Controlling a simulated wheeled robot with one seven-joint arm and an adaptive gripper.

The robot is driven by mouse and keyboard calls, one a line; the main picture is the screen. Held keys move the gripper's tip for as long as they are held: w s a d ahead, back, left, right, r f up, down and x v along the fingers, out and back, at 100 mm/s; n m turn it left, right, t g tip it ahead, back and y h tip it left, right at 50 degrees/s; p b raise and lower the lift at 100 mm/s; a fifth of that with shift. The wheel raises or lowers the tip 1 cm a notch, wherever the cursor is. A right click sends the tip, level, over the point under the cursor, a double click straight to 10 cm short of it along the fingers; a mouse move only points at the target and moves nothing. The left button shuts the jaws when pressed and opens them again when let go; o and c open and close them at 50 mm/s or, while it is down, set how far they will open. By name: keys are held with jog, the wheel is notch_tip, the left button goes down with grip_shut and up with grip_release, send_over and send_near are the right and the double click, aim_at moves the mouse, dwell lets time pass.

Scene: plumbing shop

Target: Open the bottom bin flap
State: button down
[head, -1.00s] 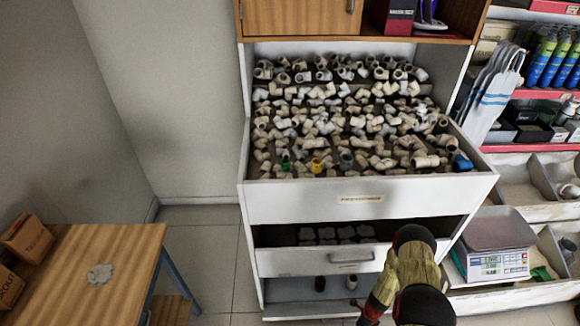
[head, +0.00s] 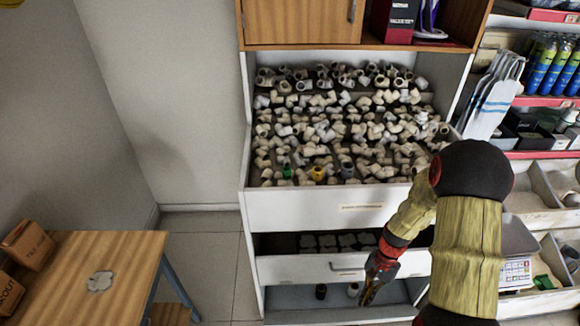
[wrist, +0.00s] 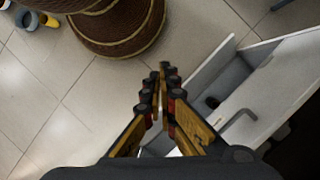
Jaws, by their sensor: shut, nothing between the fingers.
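The white bottom bin flap (head: 295,268) is the lower front panel of the white cabinet, with a grey bar handle (head: 345,266). A dark gap with fittings shows above the flap. In the wrist view the handle (wrist: 238,122) is right of my gripper. My gripper (head: 368,296) is in front of the cabinet, near the right part of the flap and lower than the handle. It also shows in the wrist view (wrist: 163,78), with its fingers shut and empty. It appears apart from the handle; my arm hides the flap's right end.
Above is a wide white bin (head: 290,209) full of pipe fittings. An open bottom shelf (head: 290,308) holds a few fittings. A wooden table (head: 75,280) stands at left, with free floor between. A scale (head: 517,272) is at right. Brown spools (wrist: 120,25) stand near my gripper.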

jog(key=s+a+r+n+t+h, duration=0.1)
jog(key=s+a+r+n+t, duration=0.1)
jog(key=r, duration=1.1)
jog(key=s+a+r+n+t, duration=0.2)
jog(key=s+r, duration=0.5)
jog(key=r, duration=0.7)
jog(key=s+a+r+n+t+h, duration=0.1)
jog(key=s+r+n+t, duration=0.3)
jog(key=r, duration=0.9)
jog(key=shift+s+a+r+n+t+h, duration=0.3)
jog(key=shift+s+a+t, duration=0.15)
jog(key=shift+s, duration=0.3)
